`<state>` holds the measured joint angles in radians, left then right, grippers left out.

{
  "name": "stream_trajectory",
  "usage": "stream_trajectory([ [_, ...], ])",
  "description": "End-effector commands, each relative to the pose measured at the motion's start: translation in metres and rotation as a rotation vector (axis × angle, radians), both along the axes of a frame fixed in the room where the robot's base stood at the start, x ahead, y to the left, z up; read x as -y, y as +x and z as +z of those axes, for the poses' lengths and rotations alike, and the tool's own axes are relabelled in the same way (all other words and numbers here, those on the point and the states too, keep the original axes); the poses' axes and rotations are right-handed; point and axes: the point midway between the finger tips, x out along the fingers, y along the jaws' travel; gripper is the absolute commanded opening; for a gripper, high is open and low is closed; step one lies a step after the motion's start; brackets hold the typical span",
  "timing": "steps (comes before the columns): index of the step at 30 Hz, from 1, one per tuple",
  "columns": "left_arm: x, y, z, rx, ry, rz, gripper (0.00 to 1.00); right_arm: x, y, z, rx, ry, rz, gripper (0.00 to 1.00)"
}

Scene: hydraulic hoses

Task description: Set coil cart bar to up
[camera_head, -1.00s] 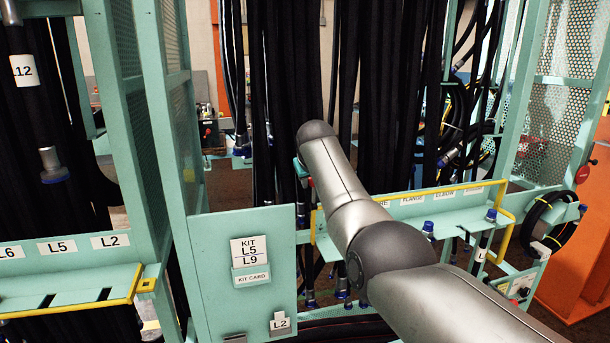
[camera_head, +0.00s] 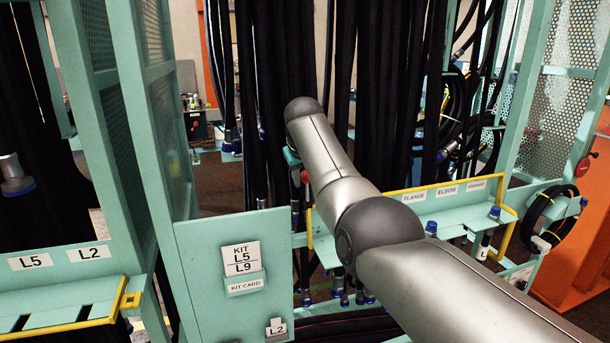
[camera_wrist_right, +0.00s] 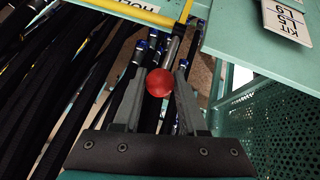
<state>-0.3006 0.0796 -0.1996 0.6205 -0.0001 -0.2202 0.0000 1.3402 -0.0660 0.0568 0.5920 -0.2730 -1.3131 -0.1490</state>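A round red knob (camera_wrist_right: 160,82) sits between the fingertips of my right gripper (camera_wrist_right: 160,90) in the right wrist view. The fingers stand about a knob's width apart; I cannot tell if they press on it. In the head view the red knob (camera_head: 304,176) shows just below the teal part of my right gripper (camera_head: 292,157), mostly hidden by my right arm. Yellow bars edge the teal cart's centre tray (camera_head: 462,209) and left tray (camera_head: 75,318); I cannot tell which is the coil cart bar. My left gripper is not in view.
Black hoses (camera_head: 345,80) hang close around my right arm. A teal panel with a kit card (camera_head: 242,268) stands left of it. An orange structure (camera_head: 575,255) stands at the right.

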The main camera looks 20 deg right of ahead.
Motion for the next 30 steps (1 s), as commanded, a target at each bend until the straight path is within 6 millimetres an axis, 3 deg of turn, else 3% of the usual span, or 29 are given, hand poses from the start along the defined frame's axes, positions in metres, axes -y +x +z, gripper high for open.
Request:
stream_trajectory([
  [1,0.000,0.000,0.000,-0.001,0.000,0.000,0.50,0.000,-0.002,-0.007,-0.016,0.001,0.000,0.46],
  [7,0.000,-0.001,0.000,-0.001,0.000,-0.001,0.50,0.000,-0.001,-0.004,-0.006,0.001,0.000,0.68],
  [20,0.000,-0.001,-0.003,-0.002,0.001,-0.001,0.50,-0.001,-0.002,0.003,0.002,0.000,0.001,0.69],
  [30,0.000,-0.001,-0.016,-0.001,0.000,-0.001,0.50,-0.008,-0.022,0.029,0.004,0.000,0.001,0.69],
])
